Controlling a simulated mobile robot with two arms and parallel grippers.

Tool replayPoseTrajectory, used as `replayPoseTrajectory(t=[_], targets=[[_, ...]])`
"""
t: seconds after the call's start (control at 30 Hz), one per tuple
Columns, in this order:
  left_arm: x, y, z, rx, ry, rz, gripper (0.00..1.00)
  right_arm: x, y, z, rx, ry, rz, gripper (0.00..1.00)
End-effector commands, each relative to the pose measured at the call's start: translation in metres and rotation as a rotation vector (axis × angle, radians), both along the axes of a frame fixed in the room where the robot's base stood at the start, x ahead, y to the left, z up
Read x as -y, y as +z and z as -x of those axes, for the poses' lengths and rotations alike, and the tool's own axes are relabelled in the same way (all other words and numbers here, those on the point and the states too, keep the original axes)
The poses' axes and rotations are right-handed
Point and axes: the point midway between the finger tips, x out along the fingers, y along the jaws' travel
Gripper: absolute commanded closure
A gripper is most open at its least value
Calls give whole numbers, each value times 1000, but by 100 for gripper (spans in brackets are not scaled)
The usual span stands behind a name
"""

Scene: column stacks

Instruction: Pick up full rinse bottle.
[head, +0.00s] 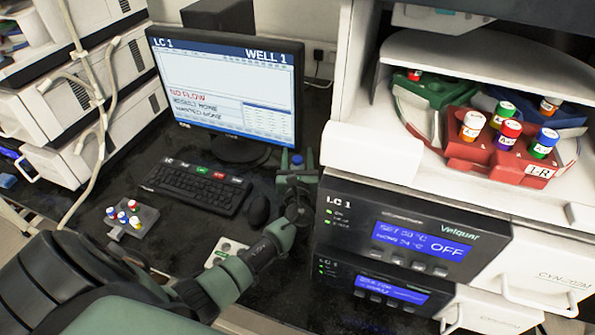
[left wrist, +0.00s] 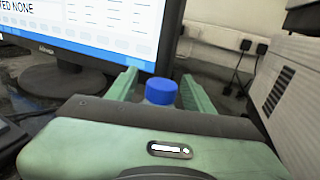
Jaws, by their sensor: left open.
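A bottle with a blue cap (head: 297,159) stands on the dark bench between the monitor and the instrument stack. In the left wrist view the blue-capped bottle (left wrist: 160,91) shows between my two green fingers, with its lower part hidden behind the gripper body. My left gripper (head: 296,178) is open, with a finger on each side of the bottle. I cannot tell whether either finger touches it. The label and fill level of the bottle are not visible. My right gripper is not in view.
The LC 1 instrument stack (head: 415,245) stands close on the right, with a carousel of capped vials (head: 505,135) above. The monitor (head: 228,95), keyboard (head: 197,188) and mouse (head: 257,211) lie left of the gripper. A small vial rack (head: 140,221) is further left.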

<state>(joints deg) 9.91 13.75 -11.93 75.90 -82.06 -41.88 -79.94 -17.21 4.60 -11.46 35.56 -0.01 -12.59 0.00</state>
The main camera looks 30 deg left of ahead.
Motion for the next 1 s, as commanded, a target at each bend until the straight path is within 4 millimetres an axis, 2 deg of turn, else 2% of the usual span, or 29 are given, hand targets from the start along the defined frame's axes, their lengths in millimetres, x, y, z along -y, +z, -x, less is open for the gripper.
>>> replayPoseTrajectory(t=[0.13, 0.17, 0.33, 0.73, 0.87, 1.0], targets=[[0, 0, 0, 0, 0, 0, 48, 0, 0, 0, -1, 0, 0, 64], [0, 0, 0, 0, 0, 0, 51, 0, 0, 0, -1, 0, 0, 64], [0, 0, 0, 0, 0, 0, 98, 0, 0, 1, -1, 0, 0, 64], [0, 2, 1, -1, 0, 2, 98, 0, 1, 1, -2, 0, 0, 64], [0, 13, 0, 2, 0, 1, 98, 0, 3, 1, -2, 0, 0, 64], [0, 32, 0, 4, 0, 2, 98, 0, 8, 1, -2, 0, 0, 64]])
